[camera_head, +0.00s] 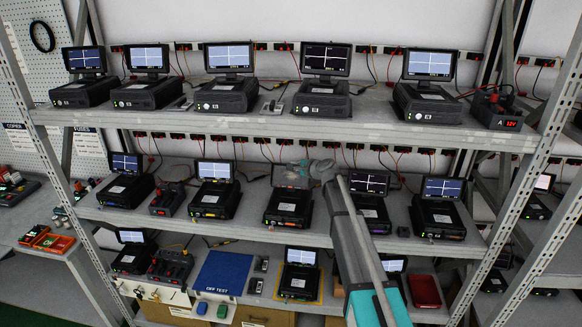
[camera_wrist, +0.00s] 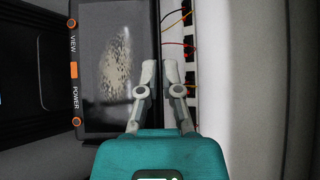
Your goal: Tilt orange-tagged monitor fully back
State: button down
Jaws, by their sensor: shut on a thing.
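The orange-tagged monitor (camera_wrist: 110,65) fills the left-middle of the wrist view. Its dark screen has a pale speckled reflection, VIEW and POWER labels, and a small orange tag on the bezel. In the head view it is the grey screen (camera_head: 289,176) on the middle shelf, above its black base unit (camera_head: 287,206). My gripper (camera_wrist: 160,70) has its fingers on either side of the monitor's edge and is shut on it. In the head view my gripper (camera_head: 317,168) covers the screen's right end. The exact tilt angle is hard to judge.
Similar units stand close on both sides: one to the left (camera_head: 215,187) and one to the right (camera_head: 370,200), partly behind my arm. The upper shelf (camera_head: 270,122) passes above. Red sockets and hanging cables (camera_wrist: 187,50) line the wall behind.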

jog(key=shift+w+d+f, duration=0.1)
jog(key=shift+w, duration=0.95)
jog(key=c, duration=0.8)
grip_release()
jog(key=shift+c, duration=0.2)
jog(key=shift+s, duration=0.2)
